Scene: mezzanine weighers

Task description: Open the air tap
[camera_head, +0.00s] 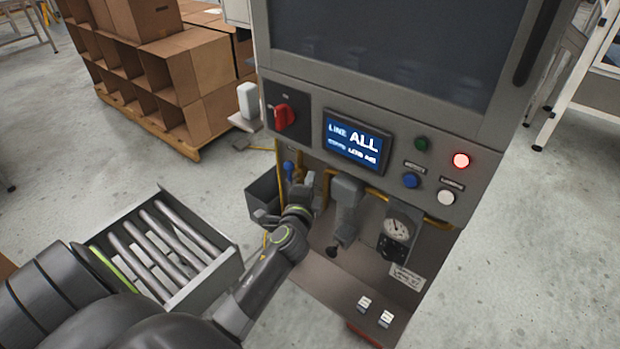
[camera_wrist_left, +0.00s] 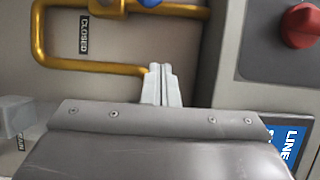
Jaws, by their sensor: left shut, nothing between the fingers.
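The air tap (camera_head: 289,166) has a blue handle on yellow pipework, low on the left of the machine front in the head view. In the left wrist view only the lower part of the blue handle (camera_wrist_left: 150,3) shows at the top edge, beside a plate reading CLOSED (camera_wrist_left: 84,35). My left gripper (camera_head: 309,178) is just right of the tap in the head view. Its pale fingers (camera_wrist_left: 160,70) are shut and empty, in front of the yellow pipe (camera_wrist_left: 90,65) and below the handle in the wrist view. I cannot tell whether they touch the pipe. My right gripper is not in view.
A red rotary switch (camera_head: 285,116) and a lit screen (camera_head: 356,142) sit above. A grey fitting (camera_head: 345,205) and pressure gauge (camera_head: 398,229) stand right of my gripper. A dark bin (camera_head: 263,195) is to its left. A roller tray (camera_head: 215,275) lies beside my arm.

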